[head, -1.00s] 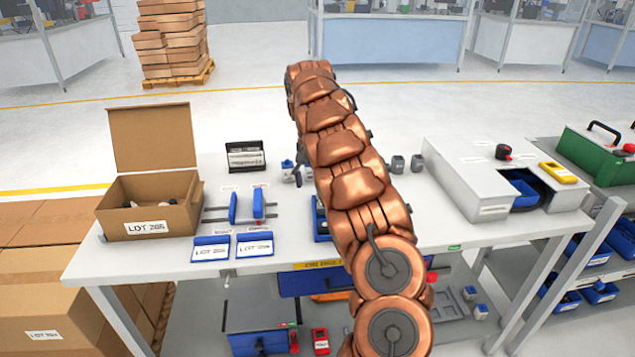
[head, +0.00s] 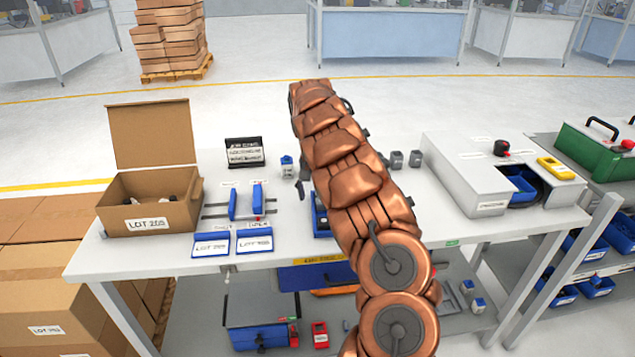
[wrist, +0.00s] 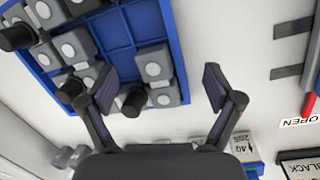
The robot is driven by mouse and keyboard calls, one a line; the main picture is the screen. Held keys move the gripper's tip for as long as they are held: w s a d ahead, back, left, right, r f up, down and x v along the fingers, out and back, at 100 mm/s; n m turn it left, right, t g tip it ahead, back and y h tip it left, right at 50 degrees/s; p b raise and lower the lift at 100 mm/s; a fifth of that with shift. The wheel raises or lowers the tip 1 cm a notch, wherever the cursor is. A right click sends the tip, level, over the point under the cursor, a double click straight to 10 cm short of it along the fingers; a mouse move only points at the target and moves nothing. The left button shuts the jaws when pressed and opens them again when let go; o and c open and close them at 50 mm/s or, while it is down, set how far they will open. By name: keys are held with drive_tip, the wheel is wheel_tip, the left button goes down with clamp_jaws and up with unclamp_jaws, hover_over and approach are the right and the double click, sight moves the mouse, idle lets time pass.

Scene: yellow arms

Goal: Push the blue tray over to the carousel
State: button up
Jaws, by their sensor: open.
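The blue tray (head: 319,222) lies on the white bench, mostly hidden behind my arm in the head view. In the wrist view the blue tray (wrist: 118,38) shows its divided compartments, several holding grey blocks with round light tops or black knobs. My gripper (wrist: 160,88) is open and empty, above the tray's edge; one finger overlaps the tray, the other is over bare bench. I cannot tell whether it touches. A light grey housing (head: 462,170), possibly the carousel, stands at the bench's right, with a blue bin (head: 519,188) in its dark opening.
Small grey blocks (head: 397,160) stand between my arm and the housing. Left of my arm are blue-faced slide rails (head: 243,203), a black sign (head: 244,152), two blue-edged cards (head: 254,240) and an open carton (head: 150,205). The front bench strip right of my arm looks clear.

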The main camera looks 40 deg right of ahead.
drive_tip(key=shift+s+f, duration=0.25)
drive_tip(key=shift+f, duration=0.95)
